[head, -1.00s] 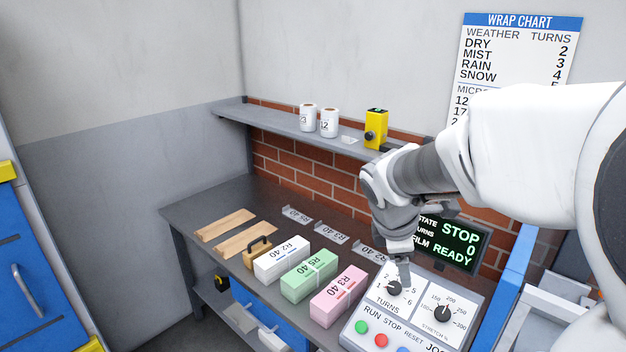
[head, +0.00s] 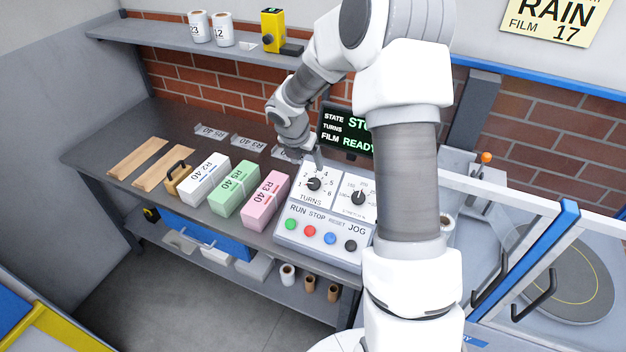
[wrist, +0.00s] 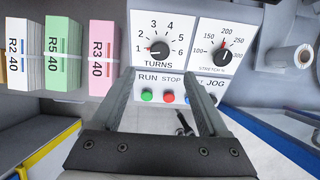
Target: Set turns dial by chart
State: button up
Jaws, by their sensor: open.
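The TURNS dial (head: 314,184) is a black knob on the sloped control panel (head: 290,236), with marks 1 to 6. In the wrist view the TURNS dial (wrist: 160,48) has its red pointer towards 1. My gripper (head: 319,164) is just above the dial in the head view. In the wrist view my gripper (wrist: 160,74) is open and empty, its fingers either side of the dial's line; contact cannot be told. A yellow card (head: 556,20) reads RAIN, FILM 17. The wrap chart is out of view now.
The STRETCH % dial (head: 358,198) is right of TURNS. RUN, STOP, RESET and JOG buttons (head: 330,238) lie below. The display (head: 346,130) reads FILM READY, partly hidden by my arm. White, green and pink (head: 264,200) bundles stand left of the panel.

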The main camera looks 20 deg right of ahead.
aim_at(314, 182)
jog(key=x, duration=1.2)
jog(key=shift+f, duration=0.3)
grip_shut()
